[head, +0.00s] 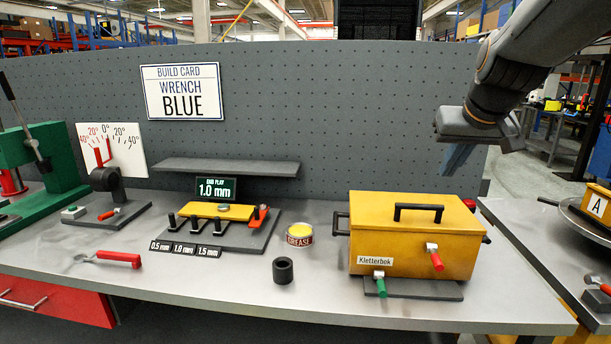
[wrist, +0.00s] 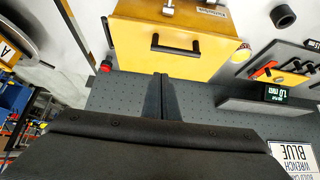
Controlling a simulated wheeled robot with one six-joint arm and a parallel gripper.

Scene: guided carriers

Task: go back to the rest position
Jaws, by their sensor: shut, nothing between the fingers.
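My gripper (head: 457,158) is at the upper right in the head view, in the air above and behind the yellow Kletterbok box (head: 400,232). Its fingers also show in the wrist view (wrist: 160,98), pressed together with nothing between them. The box stands on the right part of the grey bench (head: 200,262), its lid closed and its black handle on top. It also shows at the top of the wrist view (wrist: 172,45). My gripper is apart from the box and everything else.
A pegboard wall (head: 330,110) with a build card (head: 182,92) rises behind the bench. A shelf (head: 227,167) juts from it. A grease tin (head: 300,236), a black ring (head: 283,270) and a red-handled wrench (head: 120,259) lie on the bench. Another table stands at right.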

